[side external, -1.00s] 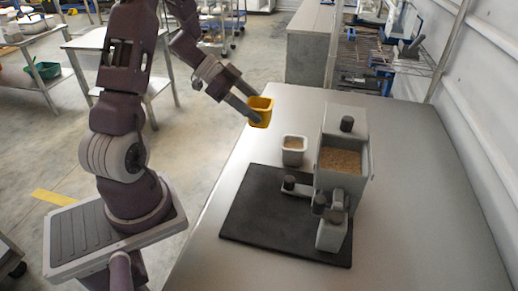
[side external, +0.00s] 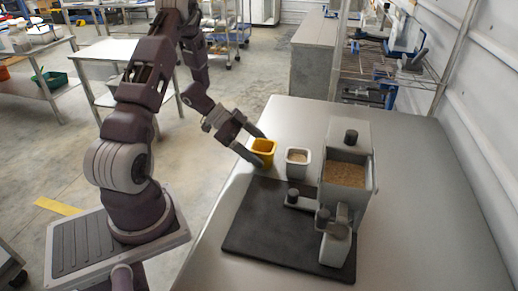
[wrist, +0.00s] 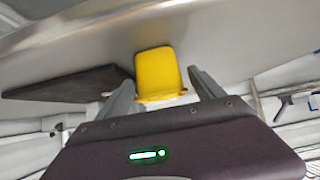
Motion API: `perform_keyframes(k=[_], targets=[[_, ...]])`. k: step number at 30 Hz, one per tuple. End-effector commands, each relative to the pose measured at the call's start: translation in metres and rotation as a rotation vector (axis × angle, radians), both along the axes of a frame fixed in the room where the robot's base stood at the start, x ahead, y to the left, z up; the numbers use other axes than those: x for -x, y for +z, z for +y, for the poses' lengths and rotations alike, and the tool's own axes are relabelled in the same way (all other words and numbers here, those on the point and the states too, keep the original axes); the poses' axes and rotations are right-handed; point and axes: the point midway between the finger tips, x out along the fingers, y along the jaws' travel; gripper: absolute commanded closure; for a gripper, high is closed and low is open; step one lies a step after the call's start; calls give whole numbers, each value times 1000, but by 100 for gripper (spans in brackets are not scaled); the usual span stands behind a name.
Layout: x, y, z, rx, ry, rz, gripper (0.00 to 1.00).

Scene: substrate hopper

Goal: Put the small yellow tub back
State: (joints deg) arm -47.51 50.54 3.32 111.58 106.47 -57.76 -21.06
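The small yellow tub (side external: 264,148) is upright at the left edge of the grey table, apparently resting on it, left of a white tub (side external: 298,163) holding tan grains. My gripper (side external: 259,150) reaches in from the upper left with one finger on either side of the yellow tub. In the wrist view the yellow tub (wrist: 160,72) sits between my fingers, with gaps beside it, so my gripper (wrist: 160,78) looks open. The far finger is partly hidden by the tub in the side view.
A grey hopper (side external: 346,195) filled with tan grains stands on a black mat (side external: 255,235). A smaller pale container (side external: 335,248) is under its spout. The table (side external: 430,210) is clear to the right. A wire shelf (side external: 385,70) stands behind.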

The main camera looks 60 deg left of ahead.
Motion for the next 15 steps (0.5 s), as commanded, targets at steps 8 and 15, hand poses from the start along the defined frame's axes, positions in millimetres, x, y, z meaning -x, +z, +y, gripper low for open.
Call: perform_keyframes(k=[8, 15], targets=[[0, 1, 0, -1, -1, -1, 23], [26, 33, 28, -5, 2, -2, 23]])
